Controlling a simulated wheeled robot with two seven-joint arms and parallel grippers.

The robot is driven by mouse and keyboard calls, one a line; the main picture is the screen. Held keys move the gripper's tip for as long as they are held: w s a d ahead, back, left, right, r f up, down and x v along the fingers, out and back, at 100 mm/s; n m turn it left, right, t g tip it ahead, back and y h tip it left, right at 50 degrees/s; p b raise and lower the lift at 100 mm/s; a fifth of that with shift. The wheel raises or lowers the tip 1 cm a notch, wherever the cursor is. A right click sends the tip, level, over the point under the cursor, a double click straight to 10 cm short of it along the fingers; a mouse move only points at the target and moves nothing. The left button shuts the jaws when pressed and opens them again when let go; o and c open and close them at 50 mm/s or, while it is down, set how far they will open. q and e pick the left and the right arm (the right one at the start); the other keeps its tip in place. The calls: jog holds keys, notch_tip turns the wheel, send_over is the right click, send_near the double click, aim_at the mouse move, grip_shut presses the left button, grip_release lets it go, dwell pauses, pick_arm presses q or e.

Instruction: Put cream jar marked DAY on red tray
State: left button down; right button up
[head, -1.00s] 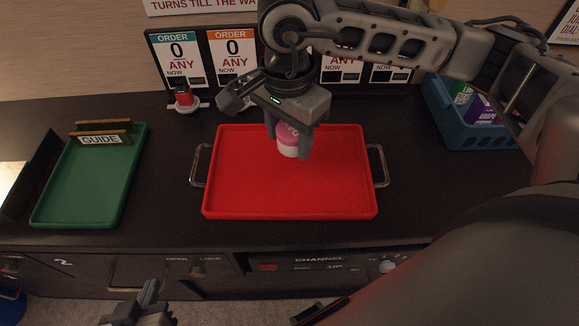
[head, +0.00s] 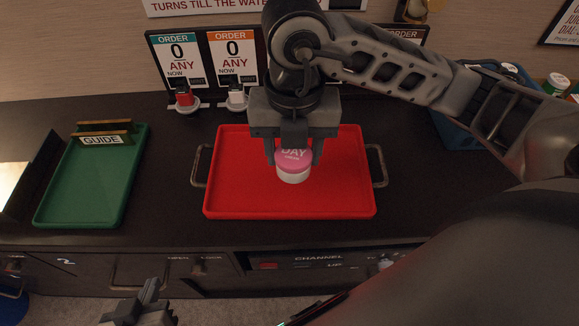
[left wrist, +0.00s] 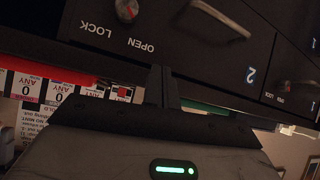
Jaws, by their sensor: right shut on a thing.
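The cream jar (head: 293,174) has a white body and a pink lid reading DAY. My right gripper (head: 293,155) is shut on it, one finger on each side, over the middle of the red tray (head: 235,195). The jar looks upright. I cannot tell whether its base touches the tray. My left gripper (head: 148,300) is low in front of the counter, away from the tray. Its fingers look together and empty, and they also show in the left wrist view (left wrist: 165,88).
A green tray (head: 75,190) with a GUIDE label is at the left. Order signs (head: 205,60) and small red and white items on stands are behind the red tray. A blue bin (head: 455,130) is at the back right, partly behind my right arm. Counter drawers face the front.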

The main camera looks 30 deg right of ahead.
jog(key=shift+m, duration=0.9)
jog(key=w+d+f, duration=0.2)
jog(key=w+f, duration=0.1)
jog(key=w, duration=0.1)
jog(key=w+d+f, duration=0.2)
jog(key=w+f, duration=0.1)
jog(key=w+d+f, duration=0.1)
jog(key=w+f, duration=0.2)
jog(key=w, duration=0.1)
jog(key=shift+w+d+b, duration=0.3)
jog(key=shift+d+b, duration=0.1)
jog(key=shift+w+d+f, duration=0.15)
jog(key=shift+w+f, duration=0.15)
jog(key=shift+f, duration=0.05)
notch_tip(320, 180, down, 3)
jog(key=shift+f, duration=0.1)
